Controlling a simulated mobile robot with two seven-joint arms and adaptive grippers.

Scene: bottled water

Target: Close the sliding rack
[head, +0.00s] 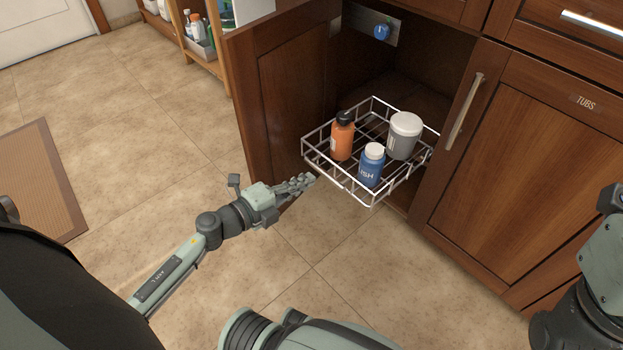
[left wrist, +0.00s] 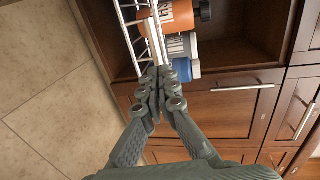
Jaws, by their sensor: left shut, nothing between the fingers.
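The white wire sliding rack (head: 346,184) is pulled out of the open cabinet in the head view. It holds an orange bottle (head: 342,138), a blue bottle with a white cap (head: 371,168) and a grey tub (head: 403,137). My left gripper (head: 311,180) is shut and empty at the rack's front left corner. In the left wrist view, the gripper's fingertips (left wrist: 159,72) are together close to the rack's wire front (left wrist: 153,38); I cannot tell whether they touch it. My right gripper is not in view.
The cabinet door (head: 277,105) stands open left of the rack. A closed door labelled TUBS (head: 545,165) is on the right. A wooden shelf with bottles (head: 205,38) stands at the back. A brown mat (head: 32,180) lies at the left. The tiled floor before the rack is clear.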

